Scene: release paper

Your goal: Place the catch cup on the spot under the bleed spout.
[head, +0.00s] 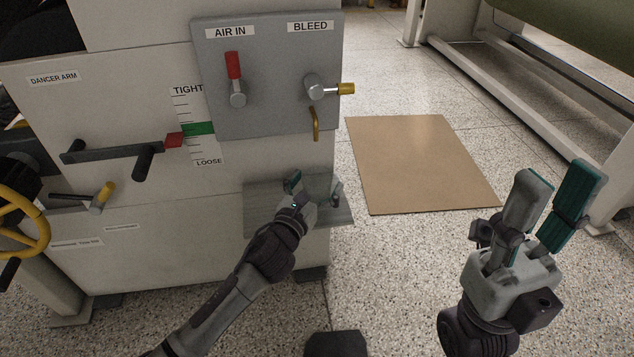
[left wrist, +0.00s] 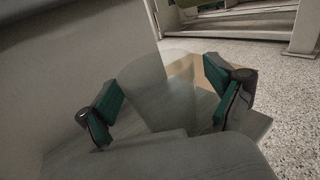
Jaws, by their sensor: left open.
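A clear, see-through cup (left wrist: 168,85) stands upright between the two green-padded fingers of my left gripper (left wrist: 165,100) in the left wrist view. In the head view the cup is faint and mostly hidden by my left gripper (head: 314,190). My left gripper is open, with a finger on either side of the cup. The cup appears to rest on a grey shelf (head: 262,208) on the machine's front. The brass bleed spout (head: 316,124) hangs above and close to the cup. No marked spot is visible under it. My right gripper (head: 556,185) is open and empty at the right.
A grey panel (head: 272,112) carries a red AIR IN handle (head: 233,66) and a yellow-tipped BLEED handle (head: 345,89). A brown sheet (head: 415,165) lies on the speckled floor. A yellow handwheel (head: 38,232) is at the far left.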

